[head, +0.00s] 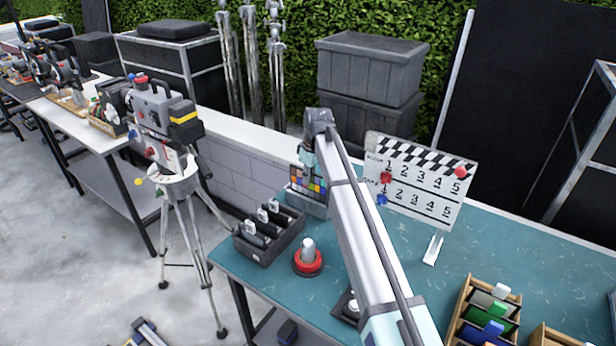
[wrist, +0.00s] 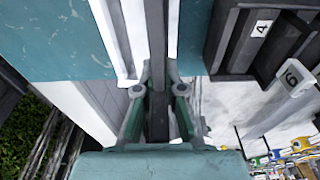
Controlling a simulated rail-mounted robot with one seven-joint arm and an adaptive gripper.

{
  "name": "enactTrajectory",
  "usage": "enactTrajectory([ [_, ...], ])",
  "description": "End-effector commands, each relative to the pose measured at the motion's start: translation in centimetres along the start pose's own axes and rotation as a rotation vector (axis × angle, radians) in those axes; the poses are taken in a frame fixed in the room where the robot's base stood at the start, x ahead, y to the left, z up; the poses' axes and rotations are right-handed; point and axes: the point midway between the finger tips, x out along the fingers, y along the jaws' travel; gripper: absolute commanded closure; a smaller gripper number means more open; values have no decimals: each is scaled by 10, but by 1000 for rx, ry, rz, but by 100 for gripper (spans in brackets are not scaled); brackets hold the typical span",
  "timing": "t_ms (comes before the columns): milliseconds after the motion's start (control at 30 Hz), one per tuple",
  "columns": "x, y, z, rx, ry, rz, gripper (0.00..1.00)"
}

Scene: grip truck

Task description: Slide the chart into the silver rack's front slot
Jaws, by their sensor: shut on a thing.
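The chart (head: 308,181), a dark panel with rows of coloured squares, stands upright at the back left of the teal table. My gripper (head: 307,158) is shut on its top edge. In the wrist view my gripper (wrist: 159,90) holds the chart (wrist: 157,35), which shows edge-on as a dark strip. A grey-silver rack (head: 314,208) is at the chart's lower edge, partly hidden by my arm. In the wrist view, pale rack strips (wrist: 111,35) lie on both sides of the chart. I cannot tell whether the chart's lower edge is inside a slot.
A dark rack (head: 262,248) with tagged plates stands left of the silver rack. A red-based button (head: 308,262) sits in front. A clapperboard (head: 416,185) stands to the right. A wooden box (head: 463,310) of coloured-tab plates is front right. A camera tripod (head: 180,215) stands left.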

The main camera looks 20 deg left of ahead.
Motion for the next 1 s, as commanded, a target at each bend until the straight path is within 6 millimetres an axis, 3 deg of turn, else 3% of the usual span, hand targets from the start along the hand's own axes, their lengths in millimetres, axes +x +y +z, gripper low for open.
enactTrajectory([
  [1000,28,0,4,0,1,1,100],
])
